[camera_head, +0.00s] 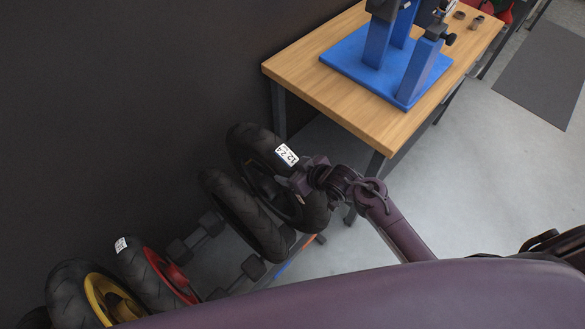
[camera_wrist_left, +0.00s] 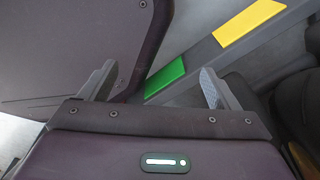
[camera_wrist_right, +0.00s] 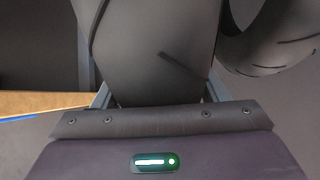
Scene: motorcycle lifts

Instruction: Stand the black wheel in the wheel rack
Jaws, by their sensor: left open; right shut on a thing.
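A black wheel (camera_head: 248,145) with a white label on its tyre stands near the table, at the far end of the wheel row. My right gripper (camera_head: 304,182) is shut on its tyre, which fills the space between the fingers in the right wrist view (camera_wrist_right: 150,50). Another dark wheel (camera_head: 230,200) is close beside it. The wheel rack (camera_head: 252,268) shows dark posts and coloured strips under the row. I cannot tell whether the held wheel rests in it. My left gripper (camera_wrist_left: 155,82) is open and empty above a rail with green and yellow strips in the left wrist view.
A red-rimmed wheel (camera_head: 150,275) and a yellow-rimmed wheel (camera_head: 85,293) stand at lower left. Rack posts between the red and dark wheels stand empty. A wooden table (camera_head: 310,85) with a blue stand (camera_head: 355,60) is behind the held wheel. A dark wall borders the left.

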